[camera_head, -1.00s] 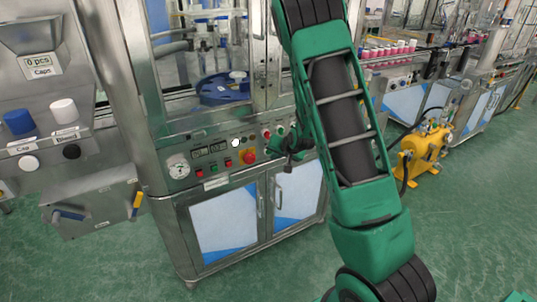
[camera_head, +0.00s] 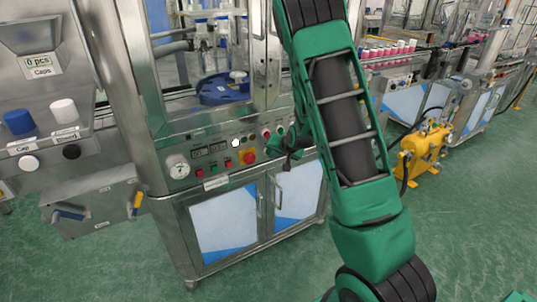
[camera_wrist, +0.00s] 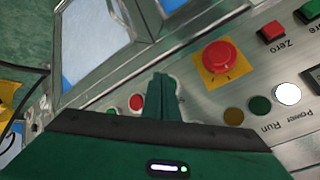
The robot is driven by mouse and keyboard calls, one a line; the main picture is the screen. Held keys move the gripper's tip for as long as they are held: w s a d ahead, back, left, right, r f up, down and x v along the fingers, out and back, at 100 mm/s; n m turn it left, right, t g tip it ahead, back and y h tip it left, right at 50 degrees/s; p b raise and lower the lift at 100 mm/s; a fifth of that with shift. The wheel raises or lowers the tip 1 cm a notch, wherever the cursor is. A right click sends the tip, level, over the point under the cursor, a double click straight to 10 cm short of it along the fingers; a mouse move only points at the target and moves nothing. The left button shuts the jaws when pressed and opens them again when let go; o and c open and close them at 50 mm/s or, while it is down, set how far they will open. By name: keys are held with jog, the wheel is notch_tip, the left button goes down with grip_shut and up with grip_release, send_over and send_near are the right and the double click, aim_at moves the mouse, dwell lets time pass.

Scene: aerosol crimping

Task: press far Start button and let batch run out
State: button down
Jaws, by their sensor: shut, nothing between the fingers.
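The control panel (camera_head: 215,155) is on the front of the steel machine. It carries a red emergency stop on a yellow plate (camera_head: 249,157), which also shows in the wrist view (camera_wrist: 219,57). A red button (camera_wrist: 136,102) and a green button (camera_wrist: 111,111) sit to the left of my fingers in the wrist view; I cannot read their labels. My gripper (camera_wrist: 164,84) is shut and empty, with its fingertips close over the panel between the red button and the emergency stop. I cannot tell whether it touches anything. In the head view my gripper (camera_head: 290,150) is partly hidden by my arm.
A lit white Power lamp (camera_wrist: 288,94) and a dark green Run lamp (camera_wrist: 260,105) are on the panel. A blue carousel (camera_head: 222,92) stands behind the glass. A yellow pump unit (camera_head: 424,152) is on the floor at right. A bin reads "0 pcs Caps" (camera_head: 41,66).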

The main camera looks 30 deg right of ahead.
jog(key=shift+w, duration=0.4)
dwell(0.7)
jog(key=shift+s, duration=3.3)
